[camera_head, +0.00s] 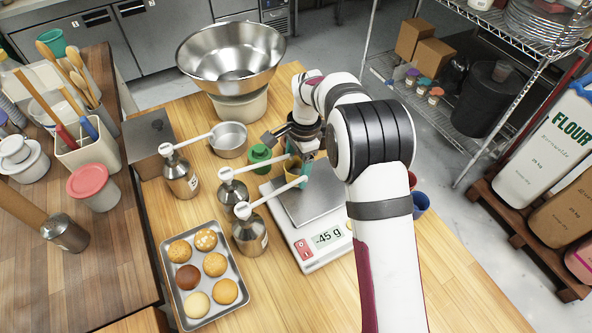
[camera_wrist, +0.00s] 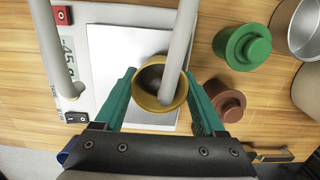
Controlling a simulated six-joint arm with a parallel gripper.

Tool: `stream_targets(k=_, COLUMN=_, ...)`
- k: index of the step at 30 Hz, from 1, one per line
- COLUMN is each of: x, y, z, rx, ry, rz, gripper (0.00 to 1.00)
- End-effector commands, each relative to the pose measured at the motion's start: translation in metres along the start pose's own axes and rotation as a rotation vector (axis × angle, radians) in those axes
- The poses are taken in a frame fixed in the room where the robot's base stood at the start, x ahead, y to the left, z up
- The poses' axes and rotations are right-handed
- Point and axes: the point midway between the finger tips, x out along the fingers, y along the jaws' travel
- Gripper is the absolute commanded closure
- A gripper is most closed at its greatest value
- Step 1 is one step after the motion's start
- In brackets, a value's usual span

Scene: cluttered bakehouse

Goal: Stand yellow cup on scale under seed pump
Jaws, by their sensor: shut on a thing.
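The yellow cup (camera_head: 292,165) is between the teal fingers of my gripper (camera_head: 297,172). In the wrist view the gripper (camera_wrist: 160,95) is shut on the yellow cup (camera_wrist: 150,99) from both sides, its mouth facing the camera. The white scale (camera_head: 305,207) lies below; its plate (camera_wrist: 109,55) shows behind the cup. Its display reads -45 g. I cannot tell whether the cup touches the plate. A white pump spout (camera_wrist: 184,45) crosses over the cup's mouth. Three pump bottles stand left of the scale: the rear (camera_head: 180,177), middle (camera_head: 233,192) and front (camera_head: 249,235). Their labels are unreadable.
A bun tray (camera_head: 205,318) lies front left. A metal bowl (camera_head: 230,140) and large mixing bowl (camera_head: 230,60) stand behind. Blue cup (camera_head: 420,203) stands right of my arm.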

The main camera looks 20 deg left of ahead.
Motion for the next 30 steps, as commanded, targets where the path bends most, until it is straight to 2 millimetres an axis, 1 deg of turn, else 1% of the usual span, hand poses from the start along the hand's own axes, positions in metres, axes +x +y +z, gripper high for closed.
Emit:
stream_targets(k=1, x=0.005, y=-0.003, z=0.000, rx=0.000, ry=-0.001, rz=0.001, gripper=0.93)
stream_targets(k=4, x=0.014, y=-0.002, z=-0.001, rx=0.000, ry=-0.001, rz=0.000, gripper=0.93)
stream_targets(k=14, x=0.018, y=-0.002, z=-0.002, rx=0.000, ry=-0.002, rz=-0.001, gripper=0.93)
stream_targets(k=15, x=0.018, y=-0.002, z=-0.002, rx=0.000, ry=-0.001, rz=-0.001, gripper=0.24)
stream_targets(k=17, x=0.018, y=-0.002, z=-0.002, rx=0.000, ry=-0.001, rz=-0.002, gripper=0.14)
stream_targets(k=18, x=0.018, y=-0.002, z=-0.002, rx=0.000, ry=-0.001, rz=-0.002, gripper=0.06)
stream_targets(k=19, x=0.018, y=-0.002, z=-0.002, rx=0.000, ry=-0.001, rz=-0.002, gripper=0.01)
stream_targets(k=20, x=0.018, y=-0.002, z=-0.002, rx=0.000, ry=-0.001, rz=-0.002, gripper=0.00)
stream_targets(k=26, x=0.017, y=-0.002, z=-0.002, rx=-0.001, ry=-0.001, rz=-0.002, gripper=0.00)
stream_targets(k=29, x=0.005, y=-0.002, z=-0.002, rx=-0.001, ry=0.000, rz=-0.003, gripper=0.00)
stream_targets(k=30, x=-0.004, y=-0.003, z=-0.002, rx=-0.002, ry=0.001, rz=-0.005, gripper=0.00)
